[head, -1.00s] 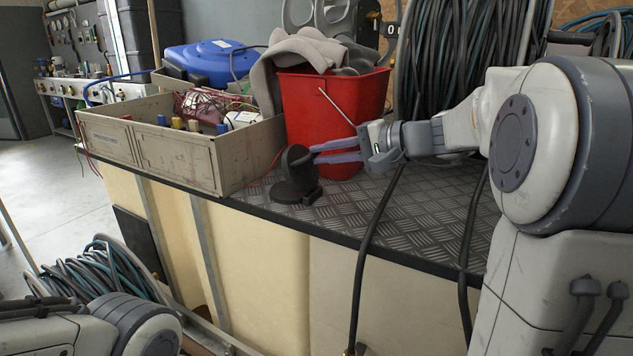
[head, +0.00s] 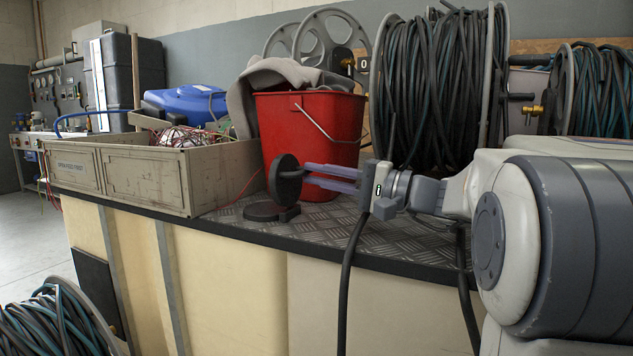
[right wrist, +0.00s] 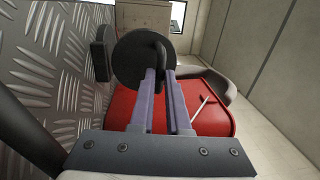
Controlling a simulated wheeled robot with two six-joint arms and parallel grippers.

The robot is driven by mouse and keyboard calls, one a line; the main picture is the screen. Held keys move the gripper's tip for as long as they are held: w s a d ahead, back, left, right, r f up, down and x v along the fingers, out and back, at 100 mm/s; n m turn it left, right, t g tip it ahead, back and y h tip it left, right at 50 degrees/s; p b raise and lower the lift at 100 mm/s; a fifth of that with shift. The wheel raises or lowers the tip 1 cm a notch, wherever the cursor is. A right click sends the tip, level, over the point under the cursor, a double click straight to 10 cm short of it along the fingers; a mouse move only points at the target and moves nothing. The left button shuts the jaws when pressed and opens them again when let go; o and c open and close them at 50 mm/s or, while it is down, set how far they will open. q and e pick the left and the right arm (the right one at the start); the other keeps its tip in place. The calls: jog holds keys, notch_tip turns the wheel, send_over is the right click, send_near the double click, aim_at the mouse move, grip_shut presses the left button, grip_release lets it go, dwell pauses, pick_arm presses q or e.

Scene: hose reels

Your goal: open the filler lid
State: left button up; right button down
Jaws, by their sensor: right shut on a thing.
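The black round filler lid (head: 284,179) stands raised, roughly upright on edge, above its dark filler neck (head: 267,211) on the chequered metal top. Its flat face shows in the right wrist view (right wrist: 127,64), with a curved handle (right wrist: 160,45) on it. My right gripper (head: 304,178) reaches in from the right, its lavender fingers shut on the lid's handle. The fingers also show from behind in the right wrist view (right wrist: 160,76). My left gripper is not in view.
A red bucket (head: 308,130) with a grey cloth stands close behind the fingers. A grey box (head: 145,180) of wires sits to the left. A hose reel (head: 436,90) stands behind my right arm. A black hose (head: 347,290) hangs over the top's front edge.

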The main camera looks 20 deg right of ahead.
jog(key=shift+w+d, duration=0.1)
jog(key=shift+d, duration=0.1)
jog(key=c, duration=0.9)
grip_release()
jog(key=shift+a, duration=0.1)
